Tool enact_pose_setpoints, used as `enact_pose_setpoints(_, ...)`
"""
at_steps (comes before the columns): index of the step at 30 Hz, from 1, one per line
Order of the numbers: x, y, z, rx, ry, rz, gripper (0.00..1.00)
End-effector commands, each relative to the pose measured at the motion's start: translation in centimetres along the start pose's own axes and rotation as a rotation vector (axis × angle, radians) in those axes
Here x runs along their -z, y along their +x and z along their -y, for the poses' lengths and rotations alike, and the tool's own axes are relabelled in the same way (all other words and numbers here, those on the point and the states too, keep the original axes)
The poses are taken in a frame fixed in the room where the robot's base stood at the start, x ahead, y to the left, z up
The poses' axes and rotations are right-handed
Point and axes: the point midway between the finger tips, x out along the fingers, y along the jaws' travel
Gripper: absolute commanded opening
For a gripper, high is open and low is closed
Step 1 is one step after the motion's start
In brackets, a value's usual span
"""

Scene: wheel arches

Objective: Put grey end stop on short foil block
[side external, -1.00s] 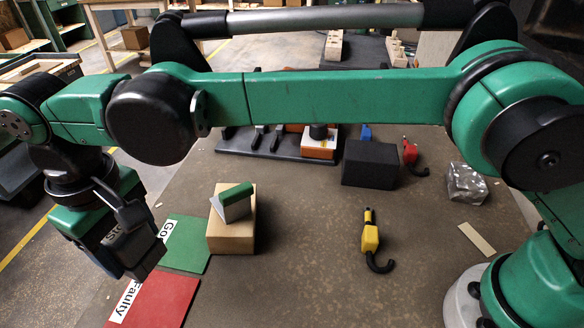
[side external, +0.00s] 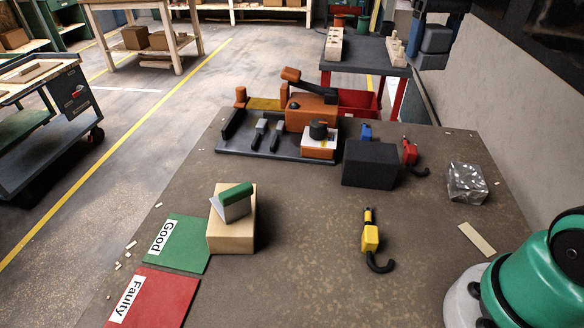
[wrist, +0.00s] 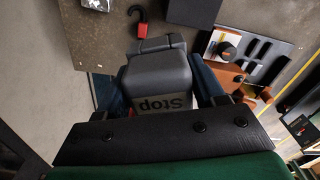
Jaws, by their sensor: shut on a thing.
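A silvery foil block (side external: 467,183) lies on the right side of the table in the side view, with nothing on it. A corner of it shows at the top edge of the wrist view (wrist: 97,4). The grey end stop (wrist: 157,76), marked "Stop", is between the blue-sided fingers of my gripper (wrist: 162,98), which is shut on it. In the side view, my gripper (side external: 433,14) is at the top right, holding the end stop (side external: 436,42) up beyond the table's far right edge, well apart from the foil block.
A yellow hook (side external: 371,239) and pale strip (side external: 477,239) lie nearer. A wooden block (side external: 231,232) bears a green-topped wedge. An orange fixture (side external: 311,112) is at the back; the wall is right.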

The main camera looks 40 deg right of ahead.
Motion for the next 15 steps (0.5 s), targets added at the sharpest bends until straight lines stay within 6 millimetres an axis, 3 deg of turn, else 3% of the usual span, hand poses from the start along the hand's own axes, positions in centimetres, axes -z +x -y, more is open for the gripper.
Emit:
enact_pose_setpoints(1,-1.2,-0.4,-2.6,0.0,0.071,0.0,0.07)
enact_pose_setpoints(3,-2.8,-0.8,-5.4,0.0,0.149,0.0,0.07)
enact_pose_setpoints(6,-5.1,-1.1,-8.3,0.0,0.241,0.0,0.07)
enact_pose_setpoints(10,-7.2,-1.4,-10.5,0.0,0.322,0.0,0.07)
enact_pose_setpoints(15,-8.3,-0.8,-11.5,0.0,0.36,0.0,0.07)
